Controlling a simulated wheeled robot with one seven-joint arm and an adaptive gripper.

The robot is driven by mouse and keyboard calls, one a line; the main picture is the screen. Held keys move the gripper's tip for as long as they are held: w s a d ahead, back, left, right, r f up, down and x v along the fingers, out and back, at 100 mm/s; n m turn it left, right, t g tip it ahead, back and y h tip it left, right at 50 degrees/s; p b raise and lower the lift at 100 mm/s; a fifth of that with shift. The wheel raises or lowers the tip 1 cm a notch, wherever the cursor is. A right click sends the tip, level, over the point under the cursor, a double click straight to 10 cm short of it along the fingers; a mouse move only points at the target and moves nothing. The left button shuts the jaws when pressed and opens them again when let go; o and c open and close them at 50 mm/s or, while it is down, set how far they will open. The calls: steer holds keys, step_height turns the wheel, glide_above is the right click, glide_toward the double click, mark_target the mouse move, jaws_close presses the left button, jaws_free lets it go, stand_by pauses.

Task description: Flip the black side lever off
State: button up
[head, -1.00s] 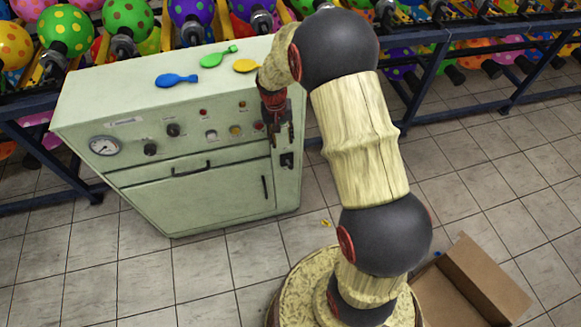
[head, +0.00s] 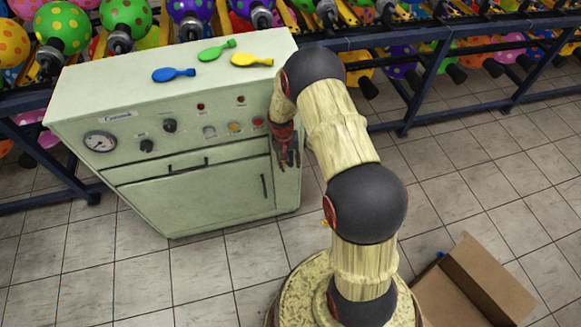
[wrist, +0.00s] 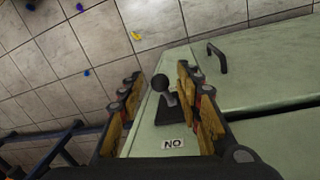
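The black side lever, a ball knob (wrist: 160,82) on a short stem over a dark base plate, shows in the wrist view on the pale green machine's side. A white label (wrist: 173,143) reading "NO" in this view sits below the plate; the knob end points away from it. My gripper (wrist: 163,100) is open, one finger left of the lever and the other right of it, with a gap on the left. I cannot tell whether a finger touches it. In the head view my gripper (head: 288,163) is at the machine's right side and hides the lever.
The machine (head: 75,155) has knobs, a gauge (head: 100,142) and a door handle (head: 264,187) on its front. A cardboard box (head: 490,280) stands on the floor. Racks line the back.

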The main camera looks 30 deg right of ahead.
steer(key=shift+d+f, duration=0.1)
steer(key=shift+f, duration=0.65)
steer(key=shift+c, duration=1.3)
jaws_close()
